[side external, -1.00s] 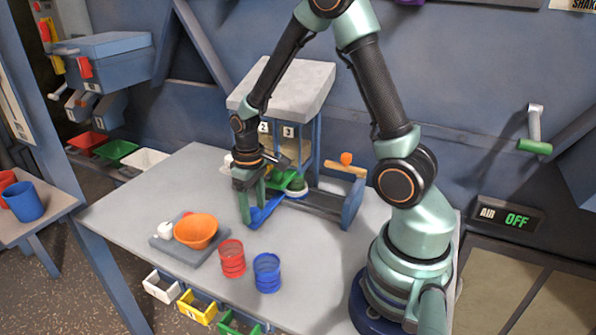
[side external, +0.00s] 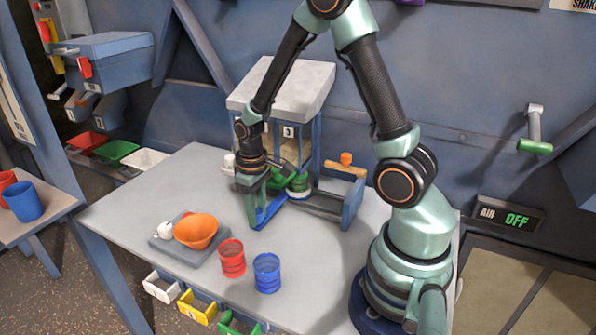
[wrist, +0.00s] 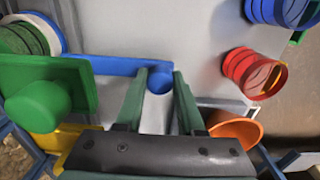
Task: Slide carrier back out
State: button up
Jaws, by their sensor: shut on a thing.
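The blue carrier (side external: 270,213) is a long flat bar on the table beside the grey-topped tower; its inner end is partly hidden there. In the wrist view the carrier (wrist: 105,66) runs left from a rounded blue end piece (wrist: 160,80). My gripper (side external: 257,212) is low over the table at the carrier's near end. In the wrist view my gripper (wrist: 158,78) has its green fingers on either side of that end piece, shut on it. A ribbed green cup (side external: 298,183) stands on a white round base beside the tower.
The tower (side external: 283,88) stands behind, with a wooden bar and orange knob (side external: 346,158) at its right. A red cup (side external: 232,258), a blue cup (side external: 267,272) and an orange bowl (side external: 196,231) on a grey pad stand in front. The table's left part is clear.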

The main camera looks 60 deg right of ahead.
jog(key=shift+s, duration=5.2)
jog(key=shift+w, duration=0.1)
jog(key=o, duration=1)
jog(key=shift+c, duration=0.2)
notch_tip(320, 180, up, 12)
jog(key=shift+w+r, duration=0.1)
